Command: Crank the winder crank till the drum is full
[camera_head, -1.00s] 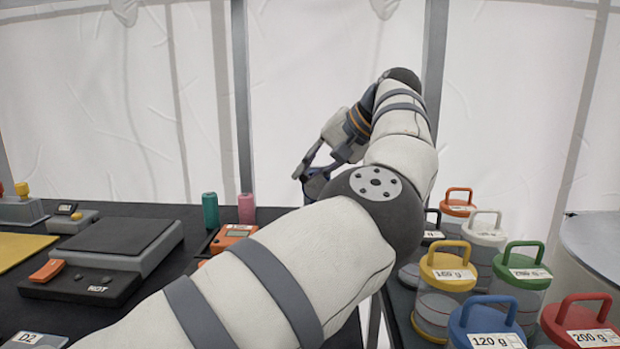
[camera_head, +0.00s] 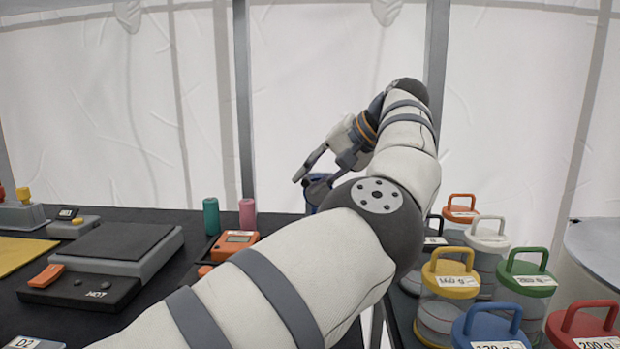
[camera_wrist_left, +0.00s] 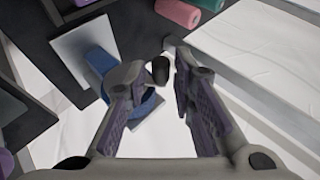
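The winder shows in the left wrist view as a blue body (camera_wrist_left: 96,64), partly covered by a finger, beside a pale plate (camera_wrist_left: 84,42). A dark round knob (camera_wrist_left: 160,70), apparently the crank handle, stands between the fingertips of my left gripper (camera_wrist_left: 162,72). The fingers are apart, with small gaps seeming to show on both sides of the knob. In the head view my left gripper (camera_head: 312,180) is at the far table edge, over a blue part (camera_head: 317,192) mostly hidden by my arm. The drum's fill cannot be made out. My right gripper is not in view.
Teal (camera_head: 211,215) and pink (camera_head: 247,213) cylinders and an orange device (camera_head: 235,242) stand left of my arm. A scale (camera_head: 115,249) sits further left. Several lidded jars, including a yellow one (camera_head: 449,284), crowd the right.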

